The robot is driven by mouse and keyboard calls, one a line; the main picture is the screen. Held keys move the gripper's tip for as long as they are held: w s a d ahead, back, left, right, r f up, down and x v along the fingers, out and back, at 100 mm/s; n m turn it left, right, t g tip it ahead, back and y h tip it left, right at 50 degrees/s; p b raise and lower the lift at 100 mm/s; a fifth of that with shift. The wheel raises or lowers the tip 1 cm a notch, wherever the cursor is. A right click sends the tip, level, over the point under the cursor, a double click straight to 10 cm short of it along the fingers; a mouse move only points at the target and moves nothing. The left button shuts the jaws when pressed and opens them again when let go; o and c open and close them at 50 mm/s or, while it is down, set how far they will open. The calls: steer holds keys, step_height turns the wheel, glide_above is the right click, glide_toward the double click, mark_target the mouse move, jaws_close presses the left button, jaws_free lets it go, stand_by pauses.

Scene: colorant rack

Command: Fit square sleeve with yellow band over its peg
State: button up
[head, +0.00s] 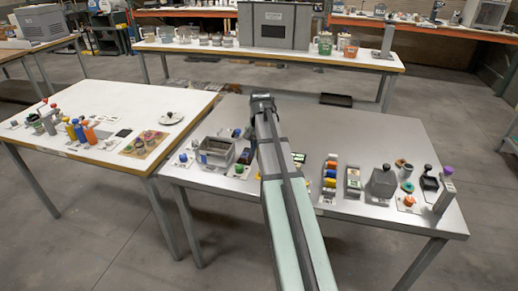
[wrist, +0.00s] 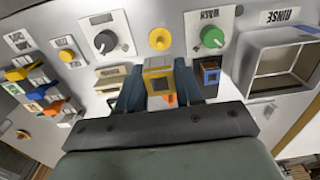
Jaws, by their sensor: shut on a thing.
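In the wrist view, my gripper (wrist: 160,85) is shut on a square sleeve with a yellow band (wrist: 158,64). I cannot tell which piece is the sleeve's peg. A similar block with a blue band (wrist: 210,72) stands right beside the right finger. In the head view my arm hides the sleeve and the fingers.
A black knob (wrist: 105,41) and a green knob (wrist: 212,38) on a plate marked WASH flank the yellow piece. An open RINSE bin (wrist: 254,62) is at the right. Yellow, blue and orange items (wrist: 38,88) stand at the left. The grey table (head: 370,130) is clear toward the back.

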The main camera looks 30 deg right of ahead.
steer(key=shift+f, duration=0.15)
steer(key=shift+f, duration=2.75)
steer(key=shift+f, duration=1.95)
steer(key=o, duration=1.2)
step_height(320, 180, up, 14)
steer(key=shift+f, duration=0.1)
